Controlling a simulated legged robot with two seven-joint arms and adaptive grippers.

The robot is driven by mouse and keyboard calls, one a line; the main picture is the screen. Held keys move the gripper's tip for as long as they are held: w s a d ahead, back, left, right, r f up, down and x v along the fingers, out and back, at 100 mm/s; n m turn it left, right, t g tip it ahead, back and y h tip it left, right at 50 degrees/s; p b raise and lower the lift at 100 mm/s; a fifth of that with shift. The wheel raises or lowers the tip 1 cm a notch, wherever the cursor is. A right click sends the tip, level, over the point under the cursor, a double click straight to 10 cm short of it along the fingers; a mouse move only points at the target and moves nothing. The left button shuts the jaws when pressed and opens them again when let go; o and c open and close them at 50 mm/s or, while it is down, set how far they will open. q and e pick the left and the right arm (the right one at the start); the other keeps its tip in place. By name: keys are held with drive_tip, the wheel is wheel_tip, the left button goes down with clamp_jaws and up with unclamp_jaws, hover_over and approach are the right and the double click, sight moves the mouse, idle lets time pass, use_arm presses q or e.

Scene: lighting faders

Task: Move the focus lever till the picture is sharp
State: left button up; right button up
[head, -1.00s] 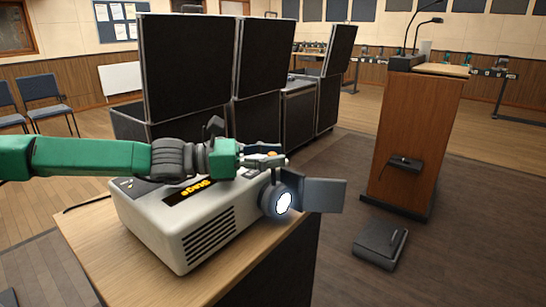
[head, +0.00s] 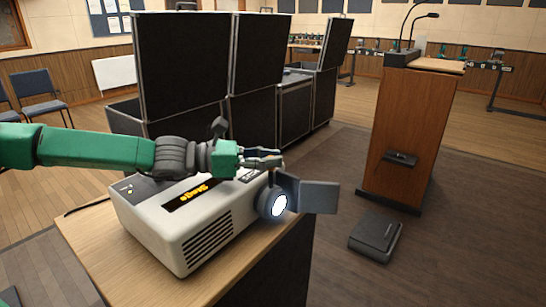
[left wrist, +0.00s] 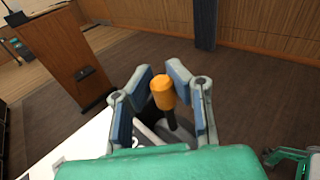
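The white projector (head: 190,222) with a yellow-lettered label sits on a wooden stand. Its round lens (head: 277,203) glows white at the front right, beside a dark flap. My left gripper (head: 277,157) is over the projector's top near the lens. In the left wrist view the focus lever, a black stalk with an orange cap (left wrist: 163,92), stands between the two finger pads. The fingers are apart, with a gap beside the cap. In the head view the gripper hides the lever. A green and grey part at the wrist view's lower right seems to be my right gripper (left wrist: 287,157); its fingers are unclear. No projected picture shows.
The wooden stand top (head: 110,262) is bare in front of the projector. Tall black cases (head: 182,65) stand behind it. A wooden lectern (head: 415,130) stands at the right, and a dark box (head: 375,238) lies on the floor.

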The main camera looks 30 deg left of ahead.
use_arm(q)
drive_tip(key=o, duration=0.3)
drive_tip(key=shift+a, duration=0.15)
drive_tip(key=shift+o, duration=0.2)
drive_tip(key=shift+a+f, duration=0.1)
drive_tip(key=shift+a, duration=0.05)
drive_tip(key=shift+r, duration=4.95)
